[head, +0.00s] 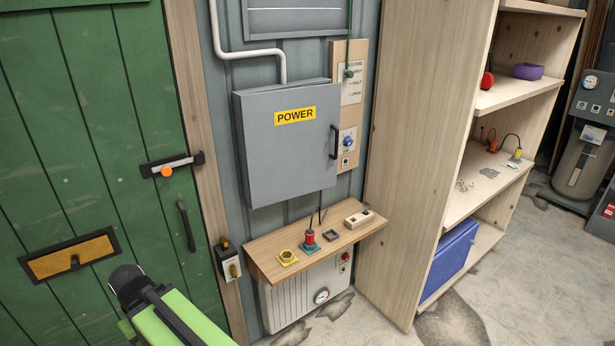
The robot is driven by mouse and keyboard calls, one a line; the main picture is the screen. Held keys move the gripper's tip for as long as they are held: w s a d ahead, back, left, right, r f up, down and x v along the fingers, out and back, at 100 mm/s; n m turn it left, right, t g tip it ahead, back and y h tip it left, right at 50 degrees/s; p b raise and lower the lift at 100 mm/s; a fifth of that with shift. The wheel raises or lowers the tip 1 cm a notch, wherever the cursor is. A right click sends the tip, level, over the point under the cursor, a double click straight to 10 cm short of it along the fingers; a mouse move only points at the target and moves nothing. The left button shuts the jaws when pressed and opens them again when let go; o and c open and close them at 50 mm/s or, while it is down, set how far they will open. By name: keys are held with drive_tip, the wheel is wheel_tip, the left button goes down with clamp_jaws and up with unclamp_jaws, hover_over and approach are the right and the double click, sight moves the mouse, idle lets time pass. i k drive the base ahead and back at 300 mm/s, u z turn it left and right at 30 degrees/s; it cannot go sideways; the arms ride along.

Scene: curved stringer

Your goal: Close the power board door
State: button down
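The power board is a grey metal box on the wall, left of centre in the head view. Its door (290,145) bears a yellow POWER label (295,116) and a black handle (334,142) near its right edge. The door front faces me and covers the inside of the box. I cannot tell whether it is fully shut or slightly ajar. Part of my green arm shows at the bottom left, in front of the green door and well apart from the power board. I cannot make out gripper fingers there.
A wooden shelf (265,247) below the power board carries a red plug (310,238) and small sockets. A tall shelving unit (415,150) stands farther right. The green door (70,130) fills the left. Floor shows at lower right.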

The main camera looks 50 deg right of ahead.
sight(291, 136)
drive_tip(key=u, duration=1.5)
drive_tip(key=k, duration=1)
drive_tip(key=z, duration=1.35)
drive_tip(key=i, duration=0.95)
drive_tip(key=z, duration=0.05)
